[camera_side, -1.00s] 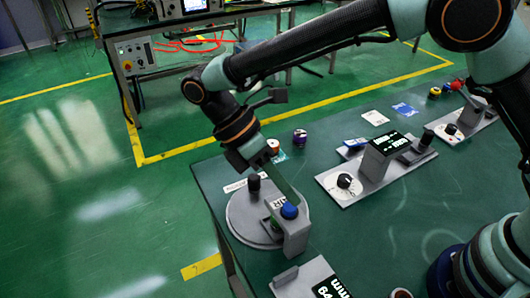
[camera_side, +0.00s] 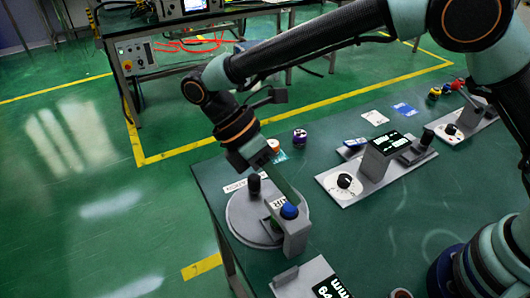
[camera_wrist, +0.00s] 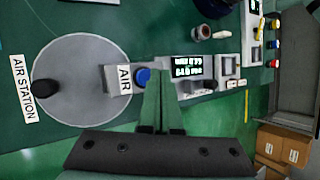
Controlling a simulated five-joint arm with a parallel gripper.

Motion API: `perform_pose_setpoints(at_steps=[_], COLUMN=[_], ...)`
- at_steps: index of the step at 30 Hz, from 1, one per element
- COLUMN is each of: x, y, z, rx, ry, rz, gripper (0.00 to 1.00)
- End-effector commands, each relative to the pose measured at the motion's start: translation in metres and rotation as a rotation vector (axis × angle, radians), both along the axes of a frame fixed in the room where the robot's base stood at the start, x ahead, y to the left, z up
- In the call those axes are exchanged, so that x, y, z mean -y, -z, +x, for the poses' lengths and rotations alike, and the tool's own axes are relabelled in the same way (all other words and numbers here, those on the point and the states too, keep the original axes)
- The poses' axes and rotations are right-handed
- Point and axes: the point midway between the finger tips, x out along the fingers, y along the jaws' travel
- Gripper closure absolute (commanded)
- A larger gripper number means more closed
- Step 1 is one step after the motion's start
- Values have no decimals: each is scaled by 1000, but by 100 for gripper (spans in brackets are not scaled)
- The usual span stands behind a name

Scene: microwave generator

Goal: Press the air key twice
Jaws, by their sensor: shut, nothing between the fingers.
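The air key is a blue round button (camera_side: 289,211) on a grey block labelled AIR (camera_side: 296,232), at the edge of a round grey plate (camera_side: 243,222). It also shows in the wrist view (camera_wrist: 142,76), just left of my fingertips. My gripper (camera_side: 294,198) is shut and empty, its green fingers slanting down to the button. In the wrist view my gripper (camera_wrist: 160,75) has its fingers together beside the button. I cannot tell whether the tips touch it. An AIR STATION label (camera_wrist: 23,88) lies beside the plate.
A black knob (camera_side: 254,184) stands on the round plate. A grey unit with a lit display (camera_side: 330,288) is close in front. Another display unit (camera_side: 390,143) with a dial (camera_side: 344,181) stands to the right. Small spools (camera_side: 300,137) stand behind.

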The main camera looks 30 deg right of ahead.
Motion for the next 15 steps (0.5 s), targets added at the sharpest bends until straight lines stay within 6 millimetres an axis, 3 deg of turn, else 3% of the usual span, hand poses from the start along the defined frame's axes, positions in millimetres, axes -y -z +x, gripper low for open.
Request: perform_pose_setpoints(at_steps=[15], x=[0], y=[6], z=[0], rx=[-1], ry=[0], rz=[-1], gripper=[100])
